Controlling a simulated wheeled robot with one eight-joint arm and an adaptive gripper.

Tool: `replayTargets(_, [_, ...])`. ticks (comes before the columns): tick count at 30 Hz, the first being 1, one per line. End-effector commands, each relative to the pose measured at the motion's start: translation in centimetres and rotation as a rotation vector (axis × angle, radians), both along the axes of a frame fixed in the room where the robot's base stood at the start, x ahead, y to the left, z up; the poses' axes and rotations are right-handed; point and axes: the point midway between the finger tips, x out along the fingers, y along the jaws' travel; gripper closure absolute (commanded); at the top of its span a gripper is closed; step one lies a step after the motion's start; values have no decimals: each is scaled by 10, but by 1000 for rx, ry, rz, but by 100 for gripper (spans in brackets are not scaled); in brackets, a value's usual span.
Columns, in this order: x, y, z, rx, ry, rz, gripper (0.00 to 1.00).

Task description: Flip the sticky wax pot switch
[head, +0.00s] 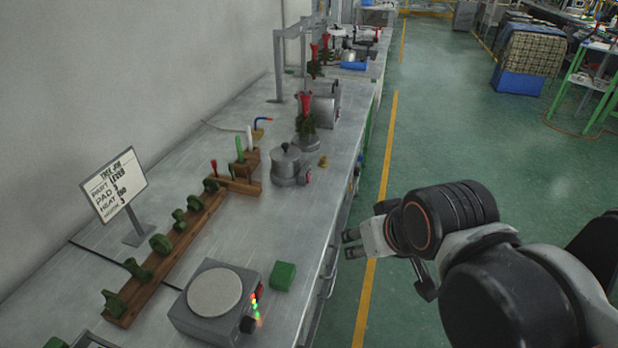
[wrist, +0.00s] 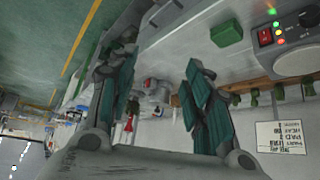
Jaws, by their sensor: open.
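The lidded grey metal pot (head: 287,166) stands on the bench, near its front edge in the head view. A small reddish part (head: 308,175) shows on its right side; I cannot tell how the switch is set. My gripper (head: 350,244) is open and empty, beside the bench edge on the aisle side, nearer to me than the pot and apart from it. In the wrist view its two teal-padded fingers (wrist: 152,62) are spread with nothing held between them.
A hot plate (head: 215,292) with a red switch (wrist: 265,37) and lit lamps stands near me, beside a green block (head: 283,275). A wooden rack (head: 180,245) with green pieces and a sign (head: 113,183) lie behind. The aisle (head: 450,120) at right is clear.

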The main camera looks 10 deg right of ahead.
Motion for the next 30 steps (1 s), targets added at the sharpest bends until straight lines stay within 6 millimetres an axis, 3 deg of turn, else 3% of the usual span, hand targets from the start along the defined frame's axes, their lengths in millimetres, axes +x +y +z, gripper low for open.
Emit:
replayTargets(8, [0, 0, 0, 0, 0, 0, 54])
replayTargets(14, [0, 0, 0, 0, 0, 0, 100])
replayTargets(30, [0, 0, 0, 0, 0, 0, 100])
